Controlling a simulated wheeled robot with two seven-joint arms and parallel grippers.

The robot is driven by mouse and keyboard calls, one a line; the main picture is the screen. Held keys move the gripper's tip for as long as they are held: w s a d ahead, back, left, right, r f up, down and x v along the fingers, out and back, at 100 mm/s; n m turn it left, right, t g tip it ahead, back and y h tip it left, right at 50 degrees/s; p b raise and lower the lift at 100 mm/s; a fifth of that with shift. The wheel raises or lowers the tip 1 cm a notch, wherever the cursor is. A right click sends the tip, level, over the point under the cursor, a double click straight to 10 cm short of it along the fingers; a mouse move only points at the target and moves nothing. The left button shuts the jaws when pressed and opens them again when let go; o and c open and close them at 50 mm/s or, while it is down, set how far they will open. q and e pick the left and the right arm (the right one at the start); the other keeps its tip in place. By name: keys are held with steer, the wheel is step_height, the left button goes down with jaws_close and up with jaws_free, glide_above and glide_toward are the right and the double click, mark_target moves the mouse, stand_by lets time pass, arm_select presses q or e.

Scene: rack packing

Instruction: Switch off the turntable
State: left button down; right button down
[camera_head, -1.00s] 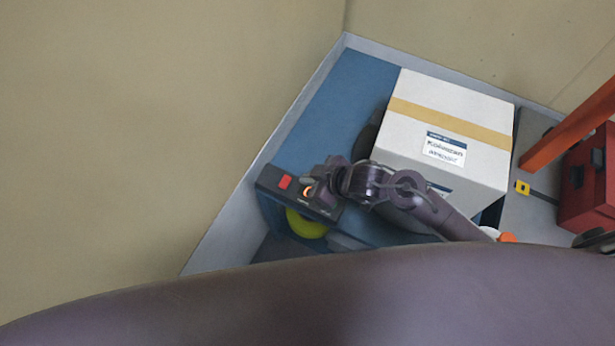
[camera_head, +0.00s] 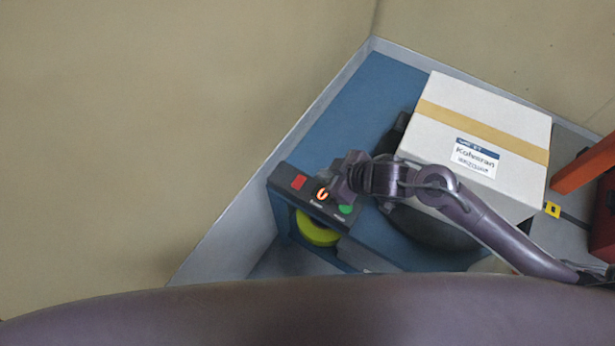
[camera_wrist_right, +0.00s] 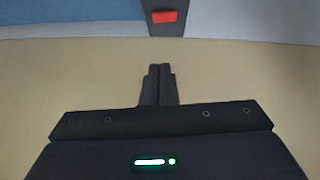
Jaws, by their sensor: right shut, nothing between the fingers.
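A dark control panel (camera_head: 325,220) sits at the near left edge of the blue bench. It carries a red button (camera_head: 298,182), an orange-lit round control (camera_head: 322,195) and a green button (camera_head: 346,209). The black turntable disc (camera_head: 430,228) lies partly hidden under a white carton (camera_head: 475,120). My right gripper (camera_head: 333,192) is over the panel, by the lit control; its tips are hard to make out there. In the right wrist view the gripper (camera_wrist_right: 160,68) is shut and empty, with the red button (camera_wrist_right: 165,16) ahead, apart from its tips. My left gripper is not in view.
A yellow-green round thing (camera_head: 317,230) sits below the panel. A grey rim (camera_head: 240,205) edges the bench at left. At right are an orange bar (camera_head: 583,165), a red case (camera_head: 603,225) and a yellow-marked strap (camera_head: 552,209). Blue surface behind the panel is clear.

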glide_above(296, 182)
steer(key=d, duration=0.3)
steer(key=f, duration=0.4)
steer(key=s+f, duration=0.1)
steer(key=f, duration=0.1)
steer(key=shift+a+f+b, duration=0.1)
steer(key=shift+a+b, duration=0.1)
steer(key=shift+b, duration=0.1)
step_height(296, 182, down, 3)
steer(key=shift+w+d+r, duration=0.1)
steer(key=shift+d+r, duration=0.05)
steer(key=shift+r, duration=0.05)
steer(key=shift+f, duration=0.65)
steer(key=shift+d+f, duration=0.2)
steer(key=shift+s+a+p, duration=0.45)
steer(key=shift+s+a, duration=0.1)
steer(key=shift+s, duration=0.1)
steer(key=shift+r, duration=0.1)
